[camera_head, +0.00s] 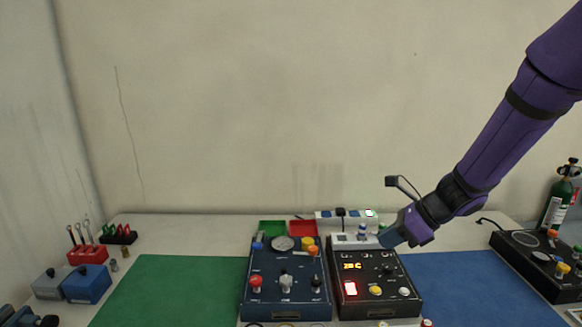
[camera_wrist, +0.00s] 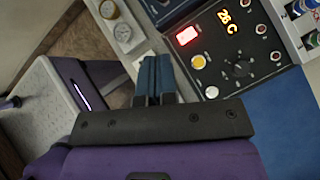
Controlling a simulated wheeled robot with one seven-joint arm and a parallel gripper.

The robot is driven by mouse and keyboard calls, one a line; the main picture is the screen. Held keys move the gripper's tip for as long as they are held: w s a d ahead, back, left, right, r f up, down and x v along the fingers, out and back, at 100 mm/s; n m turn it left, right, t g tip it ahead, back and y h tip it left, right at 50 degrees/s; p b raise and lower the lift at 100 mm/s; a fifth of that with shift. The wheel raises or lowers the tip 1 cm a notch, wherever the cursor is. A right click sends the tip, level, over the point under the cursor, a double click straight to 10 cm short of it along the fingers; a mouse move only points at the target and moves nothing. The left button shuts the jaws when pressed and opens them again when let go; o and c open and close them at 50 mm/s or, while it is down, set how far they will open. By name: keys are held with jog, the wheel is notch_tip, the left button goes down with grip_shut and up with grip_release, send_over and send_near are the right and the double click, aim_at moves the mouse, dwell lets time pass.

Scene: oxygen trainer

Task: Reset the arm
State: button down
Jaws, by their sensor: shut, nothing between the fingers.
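My purple arm reaches in from the upper right in the head view. My gripper (camera_head: 388,238) is over the back right part of the black control box (camera_head: 375,271), which has an orange display, a lit red square button, a yellow button and a white button. In the wrist view my gripper (camera_wrist: 154,64) has its blue fingers together with nothing between them. The same box shows beyond the fingertips to the right in the wrist view (camera_wrist: 222,62). I cannot tell from these views whether the fingertips touch the box.
A blue gauge box (camera_head: 287,304) stands left of the control box. A green mat (camera_head: 165,290) and a blue mat (camera_head: 465,285) lie at the sides. A power strip (camera_head: 330,215) is behind. Another black box (camera_head: 530,255) and a green cylinder (camera_head: 556,205) stand right.

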jog(key=s+d+r+n+t+h, duration=0.1)
jog(key=s+d+r+n+h, duration=0.3)
jog(key=s+r+n, duration=0.5)
jog(key=s+d+r+n+t+h, duration=0.1)
jog(key=s+d+r+n+h, duration=0.3)
jog(key=s+r+n, duration=0.5)
jog(key=s+n, duration=0.5)
jog(key=s, duration=0.1)
jog(key=shift+s+r+t, duration=0.3)
jog(key=shift+s+r, duration=0.05)
jog(key=shift+s, duration=0.05)
jog(key=shift+w, duration=0.15)
dwell(0.6)
